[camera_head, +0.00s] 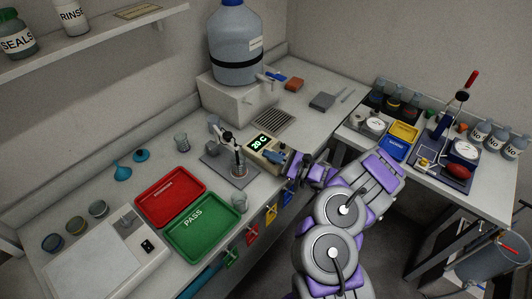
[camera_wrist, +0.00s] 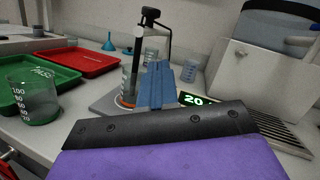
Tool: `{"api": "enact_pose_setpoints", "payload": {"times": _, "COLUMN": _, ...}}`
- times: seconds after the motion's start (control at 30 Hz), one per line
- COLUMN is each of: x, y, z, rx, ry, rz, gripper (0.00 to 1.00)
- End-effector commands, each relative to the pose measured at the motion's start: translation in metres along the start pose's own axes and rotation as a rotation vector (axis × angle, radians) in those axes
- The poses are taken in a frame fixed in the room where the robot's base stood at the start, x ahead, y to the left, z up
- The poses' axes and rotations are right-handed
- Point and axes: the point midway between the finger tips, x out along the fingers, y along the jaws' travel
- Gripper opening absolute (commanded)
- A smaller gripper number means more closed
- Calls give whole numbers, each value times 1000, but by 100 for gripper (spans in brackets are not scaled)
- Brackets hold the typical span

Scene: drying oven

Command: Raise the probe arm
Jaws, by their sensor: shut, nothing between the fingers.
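The probe stand (camera_head: 214,125) is on the bench beside a meter that reads 20 C (camera_head: 258,142). Its probe arm (camera_head: 227,136) has a dark end, seen in the wrist view as a black knob (camera_wrist: 150,13) above a thin rod. The arm reaches over a clear cylinder (camera_head: 238,165); the rod appears to go down into it, but its tip is not clear. My gripper (camera_head: 274,157) is shut and empty, in front of the meter and right of the cylinder. In the wrist view its blue fingers (camera_wrist: 157,86) hide part of the stand.
Red (camera_head: 170,196) and green (camera_head: 203,226) trays lie left of the stand. A small beaker (camera_head: 239,201) stands near the front edge, close to the green tray. A large blue bottle (camera_head: 236,45) stands on a white box behind the meter.

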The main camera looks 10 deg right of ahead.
Motion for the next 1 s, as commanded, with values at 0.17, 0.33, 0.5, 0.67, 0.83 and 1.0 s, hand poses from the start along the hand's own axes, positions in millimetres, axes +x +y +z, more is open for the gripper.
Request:
{"api": "enact_pose_setpoints", "payload": {"times": 0.17, "x": 36, "y": 2, "z": -2, "rx": -1, "ry": 0, "rz": 4, "gripper": 0}}
{"api": "enact_pose_setpoints", "payload": {"times": 0.33, "x": 70, "y": 1, "z": -1, "rx": -3, "ry": -3, "rz": 6, "gripper": 0}}
{"api": "enact_pose_setpoints", "payload": {"times": 0.5, "x": 88, "y": 0, "z": 10, "rx": 0, "ry": -1, "rz": 0, "gripper": 0}}
{"api": "enact_pose_setpoints", "payload": {"times": 0.67, "x": 99, "y": 0, "z": 22, "rx": 0, "ry": -3, "rz": 0, "gripper": 0}}
{"api": "enact_pose_setpoints", "payload": {"times": 0.83, "x": 104, "y": 0, "z": 27, "rx": 0, "ry": -1, "rz": 1, "gripper": 0}}
{"api": "enact_pose_setpoints", "payload": {"times": 1.0, "x": 105, "y": 0, "z": 28, "rx": 1, "ry": 1, "rz": 1, "gripper": 0}}
